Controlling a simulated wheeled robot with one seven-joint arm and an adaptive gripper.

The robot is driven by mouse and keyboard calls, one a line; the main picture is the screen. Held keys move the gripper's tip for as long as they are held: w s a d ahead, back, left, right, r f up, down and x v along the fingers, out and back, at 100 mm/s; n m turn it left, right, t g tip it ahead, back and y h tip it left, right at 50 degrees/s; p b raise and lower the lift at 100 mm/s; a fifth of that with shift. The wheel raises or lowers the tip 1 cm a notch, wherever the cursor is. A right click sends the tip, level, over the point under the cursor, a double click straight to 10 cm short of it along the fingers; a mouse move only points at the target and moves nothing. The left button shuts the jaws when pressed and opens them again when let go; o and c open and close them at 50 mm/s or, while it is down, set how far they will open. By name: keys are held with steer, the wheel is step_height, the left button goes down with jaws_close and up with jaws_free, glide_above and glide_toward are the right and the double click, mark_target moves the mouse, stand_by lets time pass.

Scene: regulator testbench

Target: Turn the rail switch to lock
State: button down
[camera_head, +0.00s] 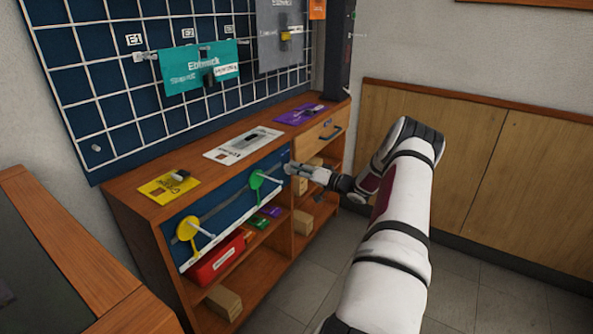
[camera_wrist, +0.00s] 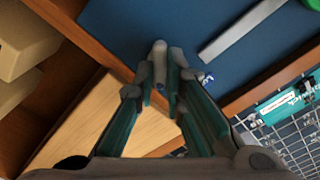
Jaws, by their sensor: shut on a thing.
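The rail switch appears to be the small grey lever (camera_wrist: 160,58) on the blue panel (camera_wrist: 130,22) in the wrist view. My gripper (camera_wrist: 158,88) is closed around it, one finger on each side. A small blue-and-white mark shows beside the right finger. In the head view my gripper (camera_head: 292,169) is at the right end of the blue panel (camera_head: 225,196) on the cabinet front. There the fingers hide the switch, and I cannot read its position. A grey rail (camera_head: 222,204) runs along the panel, with a green disc (camera_head: 256,181) and a yellow disc (camera_head: 188,229) on it.
The wooden cabinet (camera_head: 125,188) has a drawer (camera_head: 312,140) just right of my gripper. Its shelves hold a red bin (camera_head: 214,262) and several boxes. Cards lie on top, and a grid board (camera_head: 110,110) hangs behind. Open floor (camera_head: 300,292) lies in front.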

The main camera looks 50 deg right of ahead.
steer(key=shift+n, duration=0.3)
steer(key=n+b, duration=0.3)
steer(key=n, duration=0.2)
steer(key=n+b, duration=0.3)
steer(key=n, duration=0.3)
steer(key=n+b, duration=0.3)
steer(key=n, duration=0.3)
steer(key=shift+a+b, duration=0.3)
steer(key=shift+s, duration=0.1)
steer(key=c, duration=1.7)
jaws_free()
steer(key=shift+o, duration=0.2)
